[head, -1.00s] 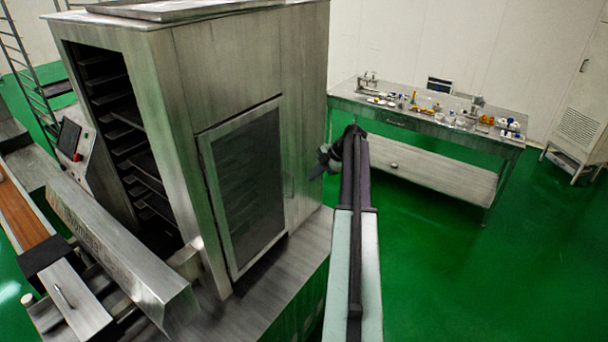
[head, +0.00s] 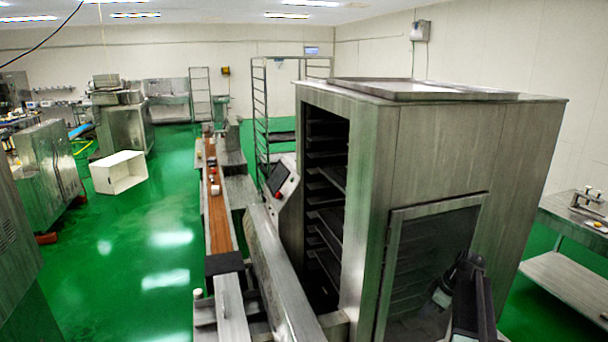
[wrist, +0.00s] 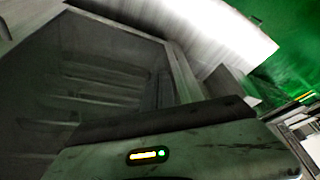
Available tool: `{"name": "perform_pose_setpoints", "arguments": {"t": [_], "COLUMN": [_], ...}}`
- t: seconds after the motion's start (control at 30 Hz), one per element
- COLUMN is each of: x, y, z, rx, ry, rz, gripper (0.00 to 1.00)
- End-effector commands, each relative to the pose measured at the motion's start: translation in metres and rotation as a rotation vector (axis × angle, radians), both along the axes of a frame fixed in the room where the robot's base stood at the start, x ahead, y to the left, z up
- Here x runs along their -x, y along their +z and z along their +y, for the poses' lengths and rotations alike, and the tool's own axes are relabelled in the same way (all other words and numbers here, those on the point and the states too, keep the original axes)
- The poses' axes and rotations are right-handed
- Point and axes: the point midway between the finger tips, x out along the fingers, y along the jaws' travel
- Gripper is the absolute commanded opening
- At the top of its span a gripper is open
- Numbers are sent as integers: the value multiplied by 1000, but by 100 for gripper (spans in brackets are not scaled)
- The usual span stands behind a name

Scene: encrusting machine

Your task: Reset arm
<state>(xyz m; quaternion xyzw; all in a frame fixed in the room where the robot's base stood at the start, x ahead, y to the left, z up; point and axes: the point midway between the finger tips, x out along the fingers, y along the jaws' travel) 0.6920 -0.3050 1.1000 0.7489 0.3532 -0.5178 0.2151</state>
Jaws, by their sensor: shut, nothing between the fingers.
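My arm (head: 470,305) rises at the lower right of the head view, in front of the steel cabinet's glass door. My gripper (head: 441,293) is small and dark at the arm's upper end, pointing left, shut and empty. It overlaps the door in the picture; whether it touches the door cannot be told. In the wrist view a part of my own arm with a small lit indicator (wrist: 148,155) fills the bottom, and the fingertips do not show.
The tall steel cabinet (head: 455,155) with an open rack side stands close on the right. The glass door (head: 425,250) also shows in the wrist view (wrist: 110,80). A conveyor with a brown belt (head: 217,215) runs left of it.

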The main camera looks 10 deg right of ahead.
Motion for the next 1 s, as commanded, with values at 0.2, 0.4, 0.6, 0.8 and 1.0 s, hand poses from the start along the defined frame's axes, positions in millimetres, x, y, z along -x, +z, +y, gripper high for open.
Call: {"name": "perform_pose_setpoints", "arguments": {"t": [0.2, 0.4, 0.6, 0.8, 1.0], "x": [49, 105, 120, 118, 118], "y": [-79, -116, -120, -119, -119], "z": [185, 283, 307, 307, 306], "rx": [76, 178, 208, 205, 204], "ry": [-368, -707, -829, -833, -831], "rz": [254, 335, 338, 339, 339], "gripper": [0, 0, 0, 0, 0]}}
